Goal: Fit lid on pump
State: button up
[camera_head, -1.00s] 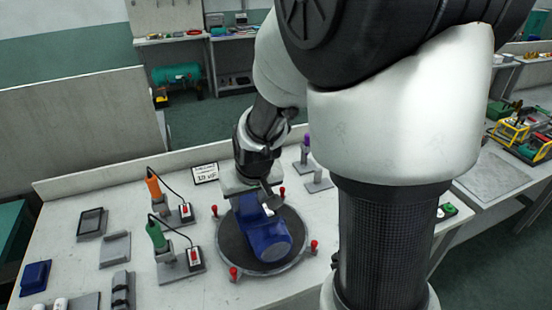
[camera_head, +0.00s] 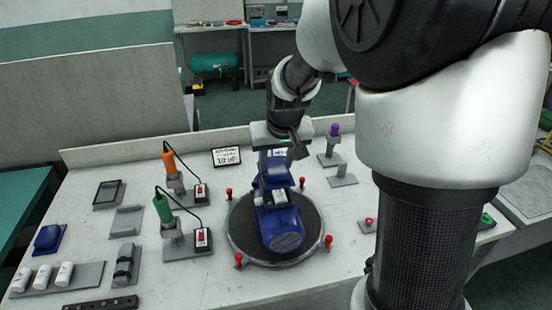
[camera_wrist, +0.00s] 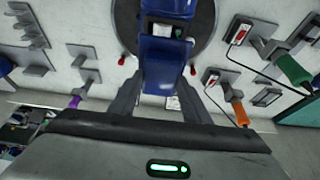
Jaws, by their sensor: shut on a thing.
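The blue pump (camera_head: 280,228) lies on a round dark turntable (camera_head: 239,237) in the middle of the bench, and its end also shows at the top of the wrist view (camera_wrist: 170,7). My gripper (camera_head: 276,157) is above the pump's far part, pointing down. In the wrist view, my gripper (camera_wrist: 158,88) is shut on a blue block-like part, seemingly the lid (camera_wrist: 163,62). The lid lines up with the pump. I cannot tell whether they touch; the arm and viewing angle hide the contact.
Red-topped posts (camera_head: 239,259) ring the turntable. An orange-handled tool (camera_head: 168,158) and a green-handled tool (camera_head: 162,208) stand left with switch boxes. A purple-topped stand (camera_head: 334,142) is right. A blue part (camera_head: 48,238) and white cylinders (camera_head: 43,273) lie far left.

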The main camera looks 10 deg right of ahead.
jog(key=shift+f+b, duration=0.6)
jog(key=shift+f, duration=0.45)
jog(key=shift+f+b, duration=1.5)
jog(key=shift+f, duration=0.25)
dwell(1.0)
jog(key=o, duration=1.1)
jog(key=shift+o, duration=0.2)
jog(key=shift+p+v, duration=1.85)
jog(key=shift+v, duration=1.1)
jog(key=shift+r, duration=0.1)
jog(key=p+v, duration=0.1)
jog(key=v, duration=1.6)
jog(key=shift+r, duration=0.15)
